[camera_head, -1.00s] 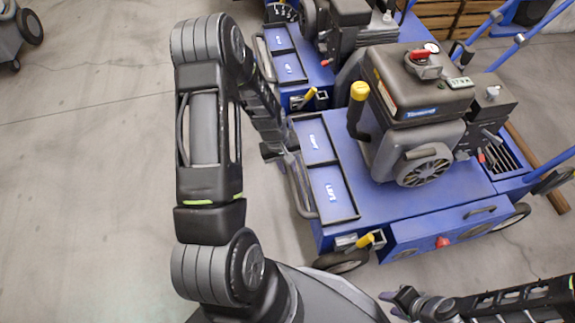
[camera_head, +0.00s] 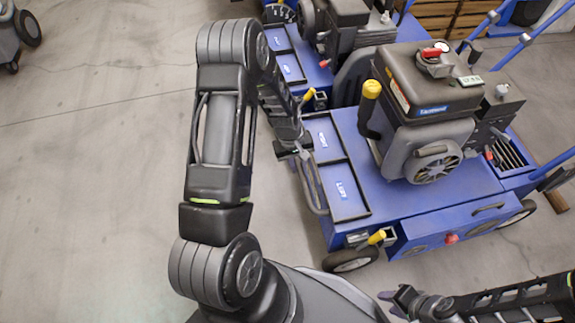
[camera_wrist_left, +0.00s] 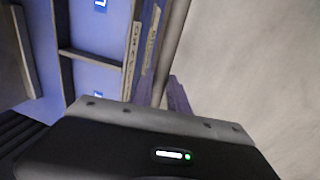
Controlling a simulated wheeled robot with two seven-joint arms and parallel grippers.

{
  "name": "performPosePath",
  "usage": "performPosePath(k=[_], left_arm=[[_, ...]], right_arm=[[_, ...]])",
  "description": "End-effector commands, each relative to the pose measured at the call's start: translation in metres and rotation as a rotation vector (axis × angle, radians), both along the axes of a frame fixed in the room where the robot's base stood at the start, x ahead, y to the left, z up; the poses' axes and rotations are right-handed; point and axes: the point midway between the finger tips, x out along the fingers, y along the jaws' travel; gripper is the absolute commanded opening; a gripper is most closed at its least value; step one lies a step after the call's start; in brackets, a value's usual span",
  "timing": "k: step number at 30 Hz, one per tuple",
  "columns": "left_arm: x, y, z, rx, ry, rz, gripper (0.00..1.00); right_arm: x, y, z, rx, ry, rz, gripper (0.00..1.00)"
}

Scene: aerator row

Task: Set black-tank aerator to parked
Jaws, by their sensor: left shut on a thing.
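The black-tank aerator (camera_head: 440,196) is a blue wheeled machine right of centre. Its black tank (camera_head: 425,80) has a red-topped cap (camera_head: 432,52). A yellow-topped lever (camera_head: 371,90) stands upright beside the tank. A grey tubular rail (camera_head: 312,188) runs along its left end; it also shows in the left wrist view (camera_wrist_left: 173,45). My left gripper (camera_head: 300,152) is shut on this rail near its far end; its fingertips are hard to make out. My right gripper (camera_head: 391,303) is at the bottom, apart from the aerator; its jaw opening is unclear.
A second blue aerator (camera_head: 290,68) stands close behind. A yellow latch handle (camera_head: 377,237) and a red knob (camera_head: 450,238) are on the near side. A wheeled machine (camera_head: 10,35) stands at the far left. The floor (camera_head: 90,180) on the left is clear.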

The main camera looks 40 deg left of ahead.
Motion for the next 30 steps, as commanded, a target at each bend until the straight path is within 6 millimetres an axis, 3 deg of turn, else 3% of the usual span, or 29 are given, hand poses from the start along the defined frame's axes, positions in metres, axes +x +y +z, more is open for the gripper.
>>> performPosePath(k=[1, 12, 19, 30], left_arm=[[0.025, -0.021, 0.005, -0.008, -0.038, -0.017, 0.0], [0.075, -0.062, 0.005, -0.009, -0.035, -0.017, 0.0], [0.091, -0.075, 0.005, -0.008, -0.025, -0.015, 0.0], [0.097, -0.079, 0.006, -0.007, -0.02, -0.012, 0.0]], right_arm=[[0.0, 0.0, -0.001, 0.0, 0.0, 0.0, 0.36], [0.001, -0.001, -0.006, -0.001, -0.002, -0.003, 0.36], [0.002, -0.002, -0.007, -0.002, -0.003, -0.005, 0.36], [0.002, -0.002, -0.008, -0.004, -0.004, -0.005, 0.36]])
